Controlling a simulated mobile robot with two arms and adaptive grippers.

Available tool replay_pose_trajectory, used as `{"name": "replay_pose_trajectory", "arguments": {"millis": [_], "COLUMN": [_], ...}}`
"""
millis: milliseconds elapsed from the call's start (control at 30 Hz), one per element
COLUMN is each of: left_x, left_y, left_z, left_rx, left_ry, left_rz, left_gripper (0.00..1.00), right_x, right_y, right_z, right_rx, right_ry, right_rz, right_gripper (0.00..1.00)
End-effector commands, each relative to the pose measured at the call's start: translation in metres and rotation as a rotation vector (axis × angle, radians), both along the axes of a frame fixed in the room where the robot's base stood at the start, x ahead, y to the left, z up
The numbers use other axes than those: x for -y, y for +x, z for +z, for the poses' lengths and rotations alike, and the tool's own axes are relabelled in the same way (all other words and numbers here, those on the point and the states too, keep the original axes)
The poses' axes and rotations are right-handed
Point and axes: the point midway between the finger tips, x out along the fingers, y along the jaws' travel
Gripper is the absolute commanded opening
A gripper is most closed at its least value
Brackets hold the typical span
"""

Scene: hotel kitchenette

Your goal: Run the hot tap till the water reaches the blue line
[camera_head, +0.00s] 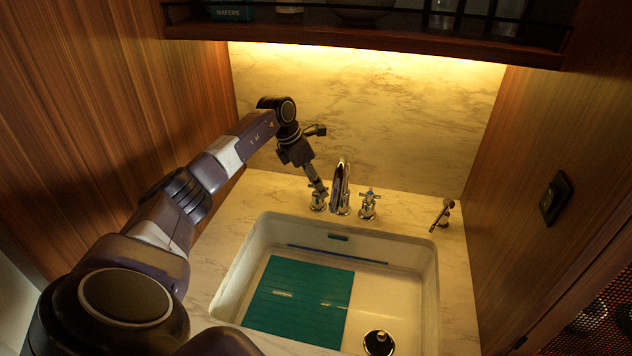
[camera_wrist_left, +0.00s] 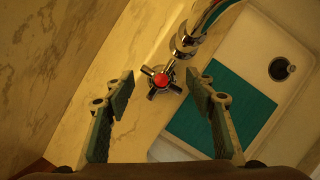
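The hot tap handle (camera_head: 318,201) is a chrome cross left of the curved spout (camera_head: 341,185); its red cap (camera_wrist_left: 160,80) shows in the left wrist view. My left gripper (camera_head: 317,184) points down at this handle. Its fingers (camera_wrist_left: 160,90) are spread apart on either side of the handle; contact cannot be told. The cold tap handle (camera_head: 368,205), with a blue cap, stands right of the spout. The blue line (camera_head: 336,254) runs across the sink's back inner wall. I see no stream under the spout and no clear water level in the white sink (camera_head: 428,290).
A teal mat (camera_head: 300,300) lies on the sink floor, left of the round drain (camera_head: 379,342). A small chrome fixture (camera_head: 441,214) stands on the counter at the right. A shelf (camera_head: 370,42) hangs above, and wood panels close in both sides.

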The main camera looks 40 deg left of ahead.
Motion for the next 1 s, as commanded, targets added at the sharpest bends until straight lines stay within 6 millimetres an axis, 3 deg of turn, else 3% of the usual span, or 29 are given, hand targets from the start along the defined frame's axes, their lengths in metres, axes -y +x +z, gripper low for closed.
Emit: {"name": "replay_pose_trajectory", "arguments": {"millis": [33, 333, 1000], "left_x": [-0.0001, -0.0005, -0.0006], "left_y": [0.0, -0.0003, -0.0026], "left_z": [0.0002, 0.0002, -0.0015], "left_rx": [0.0, -0.001, -0.008], "left_ry": [0.0, 0.0, 0.003], "left_rz": [0.0, 0.0, 0.059], "left_gripper": [0.43, 0.11, 0.09], "right_x": [-0.0012, -0.003, 0.001], "right_y": [-0.0004, -0.0018, -0.0046], "right_z": [-0.0001, -0.0003, 0.0006], "right_rx": [0.0, -0.003, -0.008], "right_ry": [0.001, 0.003, -0.002], "right_rz": [0.0, 0.001, 0.002], "right_gripper": [0.4, 0.4, 0.4]}}
